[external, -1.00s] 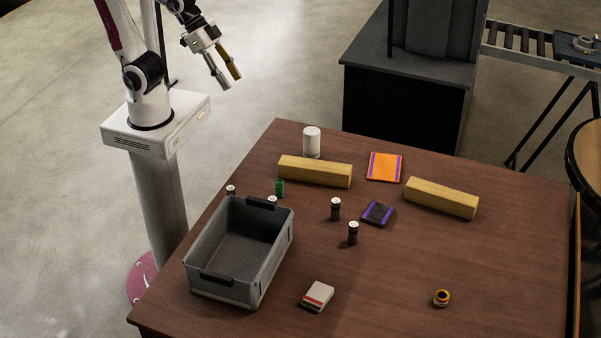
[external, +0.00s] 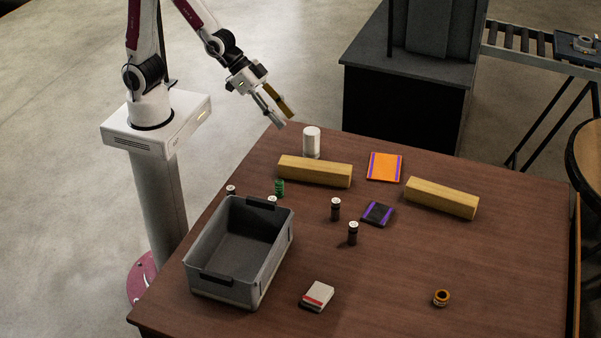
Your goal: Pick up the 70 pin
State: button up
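Several small dark cylinders with white tops, which look like the pins, stand upright on the brown table. One pin (external: 336,209) is near the middle and another pin (external: 353,233) is just in front of it. A third pin (external: 231,190) and a fourth (external: 272,201) are partly hidden behind the grey bin. The markings on their tops are too small to read, so I cannot tell which is the 70 pin. My gripper (external: 285,119) is above the table's far left corner, away from the pins. Its fingers are apart with nothing between them.
A grey bin (external: 215,281) stands at the left front, empty. Two yellow wooden blocks (external: 315,171) (external: 441,198), a white cylinder (external: 312,143), a green cylinder (external: 279,188), an orange pad (external: 385,167), a dark purple-edged pad (external: 378,213), a white-red box (external: 317,296) and a ring (external: 441,298) lie about.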

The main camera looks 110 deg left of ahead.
jog(key=w+d+f+t, duration=0.2)
jog(key=w+f, duration=0.7)
jog(key=f, duration=0.3)
jog(key=t+y, duration=0.1)
jog(key=t, duration=0.1)
send_near(335, 210)
jog(key=shift+x, duration=0.85)
jog(key=shift+a+f+y, duration=0.15)
jog(key=shift+f+y, duration=0.15)
jog(key=shift+w, duration=0.1)
jog(key=shift+x, duration=1.2)
jog(key=shift+a, duration=0.1)
